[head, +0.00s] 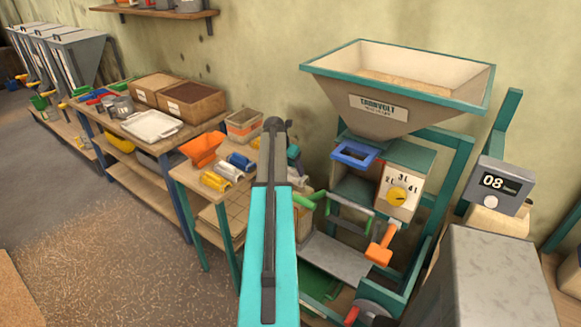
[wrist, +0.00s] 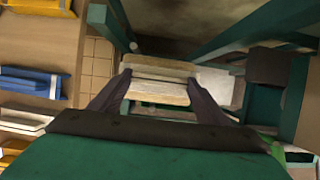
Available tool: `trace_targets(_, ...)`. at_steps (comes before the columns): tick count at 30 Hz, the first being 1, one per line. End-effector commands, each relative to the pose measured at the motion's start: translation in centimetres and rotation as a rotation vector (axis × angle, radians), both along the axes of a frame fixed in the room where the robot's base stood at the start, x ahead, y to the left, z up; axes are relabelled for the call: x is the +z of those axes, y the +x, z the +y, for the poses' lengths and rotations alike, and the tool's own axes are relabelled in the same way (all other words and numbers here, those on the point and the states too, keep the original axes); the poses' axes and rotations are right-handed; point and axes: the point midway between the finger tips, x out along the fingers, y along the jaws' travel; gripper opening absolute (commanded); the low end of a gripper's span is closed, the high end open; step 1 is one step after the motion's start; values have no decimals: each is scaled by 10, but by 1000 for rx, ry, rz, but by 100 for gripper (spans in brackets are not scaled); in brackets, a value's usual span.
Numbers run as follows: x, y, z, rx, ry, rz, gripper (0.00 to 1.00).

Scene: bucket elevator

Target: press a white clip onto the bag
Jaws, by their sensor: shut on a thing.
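In the wrist view my gripper (wrist: 155,98) is shut on a pale, cream-white ridged piece (wrist: 160,72), which looks like a white clip. It lies crosswise between the two dark fingers. In the head view my arm hides the gripper. Blue clips (head: 240,161) and yellow clips (head: 215,181) lie on the small table; blue clips also show at the left of the wrist view (wrist: 30,86), with a white clip (wrist: 20,121) beside them. I cannot make out the bag for certain in either view.
The teal-framed hopper machine (head: 410,85) stands right of my arm, with a dial, an orange handle (head: 380,247) and a blue-rimmed opening (head: 357,154). A display box (head: 497,184) reads 08. An orange scoop (head: 202,148) and a bin (head: 243,125) are on the small table (head: 188,177).

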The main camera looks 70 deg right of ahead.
Motion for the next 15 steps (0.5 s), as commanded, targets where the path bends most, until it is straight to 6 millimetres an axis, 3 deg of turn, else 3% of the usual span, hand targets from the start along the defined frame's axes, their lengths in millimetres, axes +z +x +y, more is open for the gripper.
trace_targets(15, -5, 0, 0, 0, 0, 0, 48)
